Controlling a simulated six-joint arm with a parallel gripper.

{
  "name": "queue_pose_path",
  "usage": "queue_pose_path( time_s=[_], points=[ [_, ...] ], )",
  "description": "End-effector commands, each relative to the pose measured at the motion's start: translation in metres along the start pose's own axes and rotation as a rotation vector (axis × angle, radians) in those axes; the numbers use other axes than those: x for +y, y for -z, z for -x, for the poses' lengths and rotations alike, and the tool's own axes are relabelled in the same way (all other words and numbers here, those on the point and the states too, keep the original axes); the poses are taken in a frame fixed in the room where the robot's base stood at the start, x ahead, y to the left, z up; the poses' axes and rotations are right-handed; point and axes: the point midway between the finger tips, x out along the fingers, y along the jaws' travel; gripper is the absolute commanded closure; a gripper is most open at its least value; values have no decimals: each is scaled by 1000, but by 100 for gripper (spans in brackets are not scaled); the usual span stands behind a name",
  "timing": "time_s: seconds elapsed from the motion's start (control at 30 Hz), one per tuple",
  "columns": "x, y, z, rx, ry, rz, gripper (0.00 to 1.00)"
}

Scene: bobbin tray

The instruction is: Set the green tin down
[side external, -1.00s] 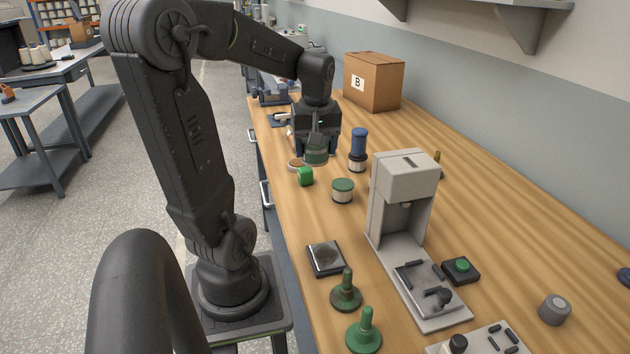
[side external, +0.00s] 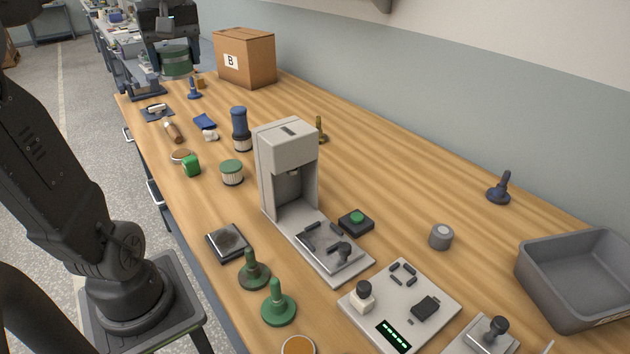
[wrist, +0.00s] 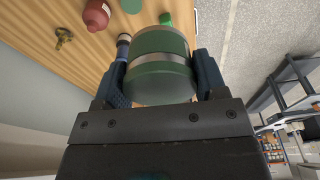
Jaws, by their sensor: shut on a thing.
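The green tin (side external: 176,62) is a squat green cylinder with a pale band round its middle. It is held at the far left end of the bench, left of the cardboard box. In the wrist view the green tin (wrist: 158,82) sits between the two blue-grey fingers of my gripper (wrist: 160,75), which is shut on its sides. The tin appears raised above the bench top (side external: 375,145). Its underside is hidden in the side view.
A cardboard box marked B (side external: 258,62) stands right of the tin. A small blue-based piece (side external: 194,90) is nearby. The right rear bench is mostly clear.

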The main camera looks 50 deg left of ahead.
Motion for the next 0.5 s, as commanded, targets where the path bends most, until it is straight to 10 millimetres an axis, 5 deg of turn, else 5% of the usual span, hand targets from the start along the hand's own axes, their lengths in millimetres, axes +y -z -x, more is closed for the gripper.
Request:
queue_pose_path(
  time_s=[0.27,0.5],
  points=[
    [68,18,14,-16,17,97,68],
    [155,14,21,-22,40,228,68]
  ],
)
